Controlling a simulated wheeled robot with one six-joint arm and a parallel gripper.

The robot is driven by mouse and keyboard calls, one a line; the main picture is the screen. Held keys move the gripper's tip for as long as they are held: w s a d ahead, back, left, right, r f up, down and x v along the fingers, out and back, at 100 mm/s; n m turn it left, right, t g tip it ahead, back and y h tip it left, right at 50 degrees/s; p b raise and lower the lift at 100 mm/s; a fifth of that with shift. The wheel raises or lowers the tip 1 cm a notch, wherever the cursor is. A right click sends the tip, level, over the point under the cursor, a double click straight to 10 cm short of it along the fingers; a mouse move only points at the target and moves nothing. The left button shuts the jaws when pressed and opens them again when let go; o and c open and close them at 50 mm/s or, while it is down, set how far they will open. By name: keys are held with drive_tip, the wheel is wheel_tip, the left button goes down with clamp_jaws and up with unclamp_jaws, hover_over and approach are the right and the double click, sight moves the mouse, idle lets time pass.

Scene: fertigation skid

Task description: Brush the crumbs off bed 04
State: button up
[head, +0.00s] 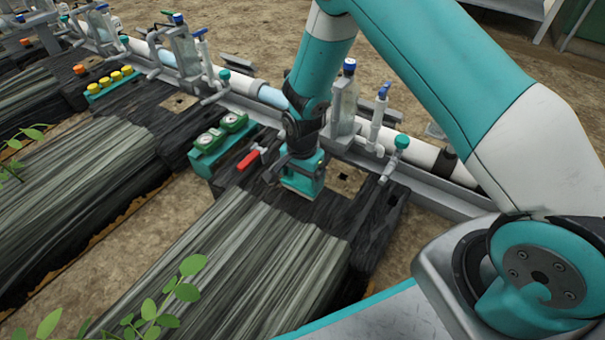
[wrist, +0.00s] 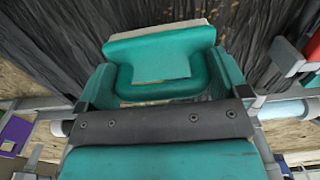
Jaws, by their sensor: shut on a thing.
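My gripper (head: 297,166) is shut on a teal block-shaped brush (head: 302,184), held low over the dark end of the nearest covered bed (head: 262,255). I cannot read a number on this bed. In the wrist view the brush (wrist: 160,52) sits between the fingers, with a pale strip along its far edge and black sheeting beyond. I cannot tell whether it touches the sheet. A tan square patch with a dark hole (head: 344,180) lies just right of the brush.
A red-handled valve (head: 250,158) and a teal gauge block (head: 218,140) are left of the gripper. A pipe with bottles (head: 344,95) and teal-capped fittings (head: 401,142) runs behind. Leafy plants (head: 165,300) stand at the front. Another bed (head: 85,185) lies left.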

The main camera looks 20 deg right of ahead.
drive_tip(key=shift+f+b, duration=0.55)
drive_tip(key=shift+f, duration=0.6)
